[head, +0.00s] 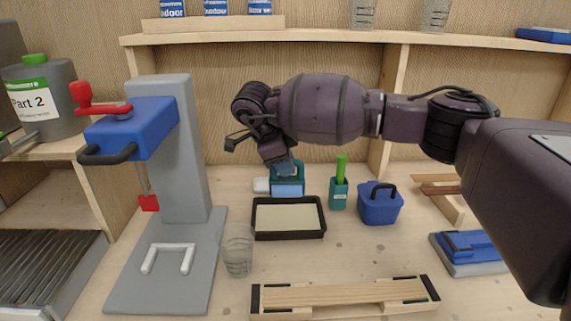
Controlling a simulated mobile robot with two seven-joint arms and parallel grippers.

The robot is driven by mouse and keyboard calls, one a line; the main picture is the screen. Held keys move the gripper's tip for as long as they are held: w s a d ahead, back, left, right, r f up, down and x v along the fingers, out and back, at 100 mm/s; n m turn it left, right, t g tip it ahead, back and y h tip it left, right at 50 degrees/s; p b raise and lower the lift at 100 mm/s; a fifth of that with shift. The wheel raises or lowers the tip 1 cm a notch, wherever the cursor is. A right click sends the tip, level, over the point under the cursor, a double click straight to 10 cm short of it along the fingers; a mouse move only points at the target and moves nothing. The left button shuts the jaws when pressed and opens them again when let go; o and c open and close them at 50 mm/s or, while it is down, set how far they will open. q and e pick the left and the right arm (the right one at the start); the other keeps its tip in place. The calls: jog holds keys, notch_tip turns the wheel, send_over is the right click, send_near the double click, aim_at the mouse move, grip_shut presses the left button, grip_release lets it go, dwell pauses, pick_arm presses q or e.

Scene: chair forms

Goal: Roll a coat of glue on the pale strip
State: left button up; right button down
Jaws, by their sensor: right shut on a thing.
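The pale strip (335,295) lies flat in a wooden holder with black ends at the front of the bench. A black tray (322,232) with a cream layer in it, which looks like glue, sits behind it. My right gripper (283,166) points down behind the tray, shut on a teal-blue tool (288,187) that looks like the roller. A small white part shows at the tool's left side. The fingertips and the grip are partly hidden, and I cannot tell whether the tool touches its stand. My left gripper is not in view.
A grey press (185,150) with a blue head stands left, beside a clear cup (238,250). The bench between tray and strip is clear.

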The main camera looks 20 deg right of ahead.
aim_at(286, 179)
jog(key=shift+d+f, duration=0.15)
jog(key=shift+f, duration=0.15)
notch_tip(286, 179, down, 2)
jog(key=shift+f+b, duration=0.1)
jog(key=shift+b, duration=0.4)
jog(key=shift+f+b, duration=0.3)
jog(key=shift+f, duration=0.5)
jog(key=shift+f+b, duration=0.35)
jog(key=shift+f, duration=0.5)
jog(key=shift+f, duration=0.4)
jog(key=shift+f, duration=0.1)
